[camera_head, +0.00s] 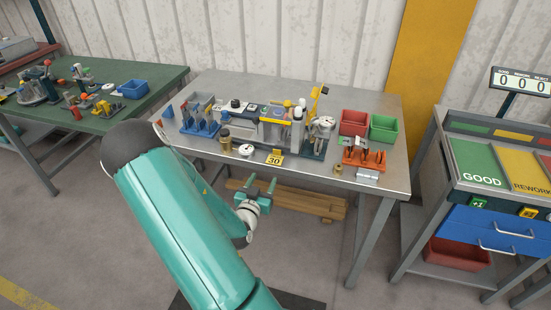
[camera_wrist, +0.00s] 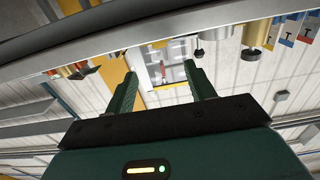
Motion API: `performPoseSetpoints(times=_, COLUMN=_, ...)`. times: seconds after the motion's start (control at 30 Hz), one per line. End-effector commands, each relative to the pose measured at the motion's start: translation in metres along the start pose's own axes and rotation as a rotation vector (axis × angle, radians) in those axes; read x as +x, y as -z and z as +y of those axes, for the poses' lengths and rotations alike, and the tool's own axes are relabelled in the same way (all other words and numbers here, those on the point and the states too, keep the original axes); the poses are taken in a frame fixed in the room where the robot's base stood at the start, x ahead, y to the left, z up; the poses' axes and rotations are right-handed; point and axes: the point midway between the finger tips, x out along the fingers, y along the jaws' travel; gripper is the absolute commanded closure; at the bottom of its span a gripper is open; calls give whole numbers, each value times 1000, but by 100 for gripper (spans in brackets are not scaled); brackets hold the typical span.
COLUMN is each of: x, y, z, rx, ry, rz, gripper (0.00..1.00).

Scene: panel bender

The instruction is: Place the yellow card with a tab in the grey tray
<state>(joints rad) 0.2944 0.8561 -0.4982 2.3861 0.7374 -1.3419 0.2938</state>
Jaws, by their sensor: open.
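The yellow card (camera_head: 274,158), marked 30, stands near the front edge of the steel table, right of a round white dial. My gripper (camera_head: 260,183) is open and empty, in front of the table and below its top, just under and left of the card. In the wrist view the open fingers (camera_wrist: 160,72) have nothing held between them. A small yellow patch shows beyond them, but I cannot tell whether it is the card. A small grey block-like piece (camera_head: 368,175) lies at the right front; I cannot tell whether it is the grey tray.
The steel table (camera_head: 383,101) is crowded with a bending machine, blue-handled tools (camera_head: 199,122) and an orange tool rack (camera_head: 365,154). Red (camera_head: 354,122) and green (camera_head: 384,128) bins stand at the back right. Timber (camera_head: 311,203) lies under the table. A sorting cart (camera_head: 500,235) stands right.

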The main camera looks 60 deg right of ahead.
Motion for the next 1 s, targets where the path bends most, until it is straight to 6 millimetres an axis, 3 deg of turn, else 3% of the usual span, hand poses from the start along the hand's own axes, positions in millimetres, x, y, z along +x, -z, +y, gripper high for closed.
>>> performPoseSetpoints(times=0.4, x=72, y=1, z=2, rx=1, ry=1, rz=2, gripper=45)
performPoseSetpoints(times=1.0, x=133, y=4, z=4, rx=0, ry=2, rz=0, gripper=45)
